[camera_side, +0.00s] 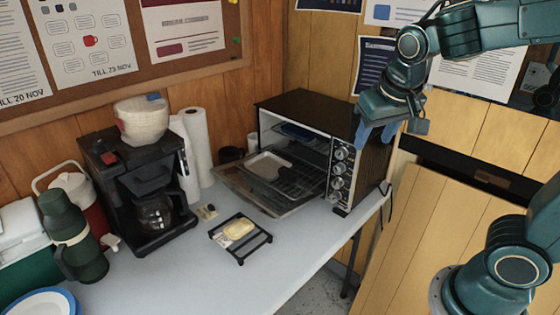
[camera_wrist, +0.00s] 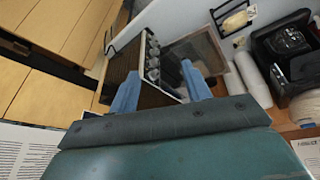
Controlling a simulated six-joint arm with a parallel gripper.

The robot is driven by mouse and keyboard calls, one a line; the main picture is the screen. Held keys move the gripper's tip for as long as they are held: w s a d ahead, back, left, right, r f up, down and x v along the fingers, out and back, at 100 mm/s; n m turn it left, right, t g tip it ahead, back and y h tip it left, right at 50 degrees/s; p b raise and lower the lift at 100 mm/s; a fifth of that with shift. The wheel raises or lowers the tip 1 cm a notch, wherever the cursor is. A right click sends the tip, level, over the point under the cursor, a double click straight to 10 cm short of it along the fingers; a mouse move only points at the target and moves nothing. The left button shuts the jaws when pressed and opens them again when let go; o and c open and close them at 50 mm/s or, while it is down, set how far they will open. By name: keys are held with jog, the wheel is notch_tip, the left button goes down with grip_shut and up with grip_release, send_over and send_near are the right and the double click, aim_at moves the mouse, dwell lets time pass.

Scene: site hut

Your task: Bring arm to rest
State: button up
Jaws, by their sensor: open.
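My gripper (camera_side: 378,133) is at the upper right in the side view, its blue fingers pointing down beside the top right of the toaster oven (camera_side: 308,112). In the wrist view the two blue fingers of my gripper (camera_wrist: 160,88) stand well apart with nothing between them. The toaster oven (camera_wrist: 126,60) lies beyond the fingers there. Its door (camera_side: 262,190) hangs open in the side view, with racks and a light tray (camera_side: 268,165) inside. My arm is raised above the table, clear of its surface in the picture.
A black rack (camera_side: 262,243) with a yellowish item (camera_side: 240,229) lies on the table (camera_side: 180,270). A coffee maker (camera_side: 130,190), paper towel roll (camera_side: 197,140), dark green flask (camera_side: 75,240) and blue-rimmed plate (camera_side: 40,303) stand left. The front middle of the table is clear.

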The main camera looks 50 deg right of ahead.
jog(key=s+a+n+t+y, duration=0.2)
jog(key=s+a+n, duration=0.2)
jog(key=s, duration=0.6)
jog(key=shift+s+r+n+y, duration=0.3)
jog(key=shift+r+n, duration=0.05)
jog(key=shift+n, duration=0.25)
